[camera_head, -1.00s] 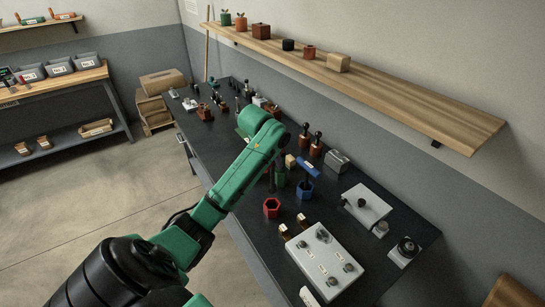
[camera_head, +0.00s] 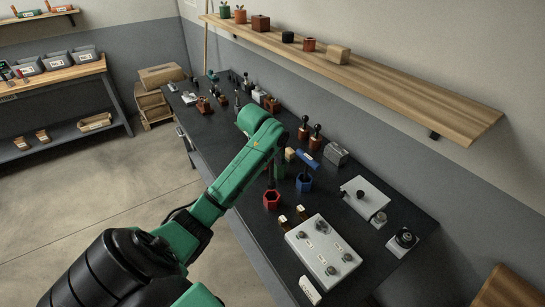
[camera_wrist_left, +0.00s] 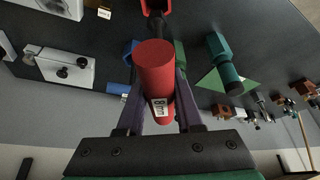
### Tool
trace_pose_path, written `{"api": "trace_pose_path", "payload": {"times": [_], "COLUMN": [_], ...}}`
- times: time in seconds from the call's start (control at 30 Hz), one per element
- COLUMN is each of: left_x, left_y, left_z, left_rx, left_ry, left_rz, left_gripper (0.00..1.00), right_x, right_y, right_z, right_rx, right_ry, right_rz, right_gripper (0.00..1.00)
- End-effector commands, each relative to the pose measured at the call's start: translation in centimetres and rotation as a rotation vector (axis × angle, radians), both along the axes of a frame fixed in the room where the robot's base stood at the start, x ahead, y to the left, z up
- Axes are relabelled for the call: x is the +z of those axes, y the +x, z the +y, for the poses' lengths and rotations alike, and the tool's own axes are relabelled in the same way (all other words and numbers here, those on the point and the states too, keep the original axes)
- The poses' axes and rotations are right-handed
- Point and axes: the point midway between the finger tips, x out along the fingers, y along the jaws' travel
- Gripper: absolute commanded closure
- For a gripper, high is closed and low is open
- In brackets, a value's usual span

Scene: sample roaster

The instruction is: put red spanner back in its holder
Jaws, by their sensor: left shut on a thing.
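The red spanner (camera_wrist_left: 155,75) has a thick red cylindrical handle with an "8mm" label. In the left wrist view it sits between the two fingers of my left gripper (camera_wrist_left: 158,100), which is shut on it. In the head view my green forearm hides the handle and fingers; a dark shaft (camera_head: 270,176) shows below. The red hexagonal holder (camera_head: 271,200) stands on the dark bench, just under the shaft; it also shows at the top of the left wrist view (camera_wrist_left: 155,5). I cannot tell whether the tip is inside it. My right gripper is out of view.
A blue holder (camera_head: 304,183) with a blue-handled spanner (camera_head: 307,159) stands close to the right. A grey-white panel box (camera_head: 322,250) lies nearer. Dark-knobbed tools (camera_head: 315,138) stand behind. A wooden shelf (camera_head: 400,95) runs along the wall above.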

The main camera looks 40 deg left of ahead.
Motion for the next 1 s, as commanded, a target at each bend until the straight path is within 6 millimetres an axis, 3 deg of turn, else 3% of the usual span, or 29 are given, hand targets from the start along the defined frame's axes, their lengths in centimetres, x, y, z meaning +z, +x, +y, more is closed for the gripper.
{"api": "trace_pose_path", "payload": {"times": [0.27, 1.0], "left_x": [-0.2, -4.7], "left_y": [-0.1, -0.1], "left_z": [0.0, 0.0], "left_rx": [0.000, 0.000], "left_ry": [0.000, 0.001], "left_rz": [-0.001, 0.000], "left_gripper": [1.00, 1.00], "right_x": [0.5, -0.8], "right_y": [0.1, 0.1], "right_z": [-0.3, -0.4], "right_rx": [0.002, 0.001], "right_ry": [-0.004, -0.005], "right_rz": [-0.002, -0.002], "right_gripper": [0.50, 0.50]}}
